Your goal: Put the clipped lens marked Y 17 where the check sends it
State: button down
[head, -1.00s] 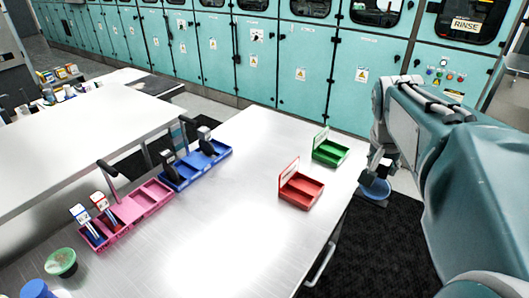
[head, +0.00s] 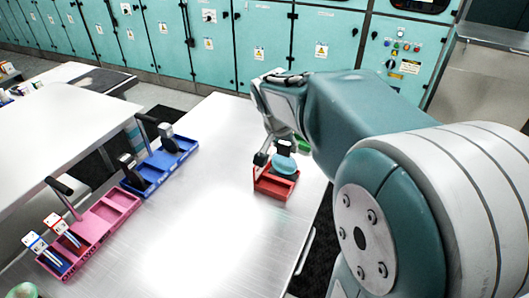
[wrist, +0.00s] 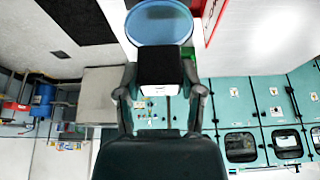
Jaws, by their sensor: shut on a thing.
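My gripper (head: 274,150) is shut on the black clip of the clipped lens. The lens is a round, clear blue disc (head: 285,165). In the wrist view the disc (wrist: 160,22) stands out beyond the black clip (wrist: 160,66), which sits between my two fingers (wrist: 160,92). No Y 17 mark can be read. The lens is over the red tray (head: 272,193) in the head view; I cannot tell whether it touches. The green tray (head: 303,144) is mostly hidden behind my arm.
A blue tray (head: 150,165) with two dark upright clips stands left on the steel table (head: 190,225). A pink tray (head: 103,222) holding labelled cards is nearer. A second table (head: 65,125) is further left. The table's middle is clear.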

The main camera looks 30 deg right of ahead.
aim_at(274, 161)
jog(key=f, duration=0.1)
jog(key=w+a+f, duration=0.1)
jog(key=f, duration=0.1)
jog(key=shift+w+a, duration=0.4)
jog(key=shift+f, duration=1.65)
jog(key=shift+c, duration=1.1)
grip_release()
jog(key=shift+f, duration=0.1)
jog(key=v, duration=1.2)
jog(key=s+a+f+n+t+y, duration=0.1)
jog(key=s+a+n, duration=0.3)
jog(key=s, duration=0.4)
jog(key=s+a+f+n+t+y, duration=0.1)
jog(key=s+a+f+n+y, duration=0.1)
jog(key=s+a+n, duration=0.3)
jog(key=s+n, duration=0.1)
jog(key=s, duration=0.2)
jog(key=shift+n+t+y, duration=0.3)
jog(key=shift+t, duration=0.1)
